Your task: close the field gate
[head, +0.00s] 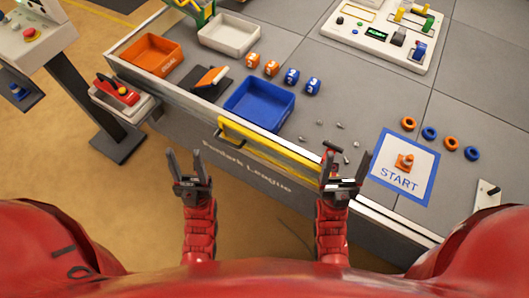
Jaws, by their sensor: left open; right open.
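The field gate looks to be the yellow-barred frame (268,143) at the front edge of the grey field table, above the white lettering. My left gripper (187,166) is open and empty, in front of the table and to the left of the gate. My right gripper (346,164) is open and empty, just right of the gate's right end, which it partly hides. I see neither gripper touching the gate.
A blue tray (259,104), an orange tray (151,57) and a white tray (229,35) sit on the table. Small metal parts (320,138) lie near the gate. A START mat (399,181) with a cone (404,162) is at right. A red-handled device (117,91) is at left.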

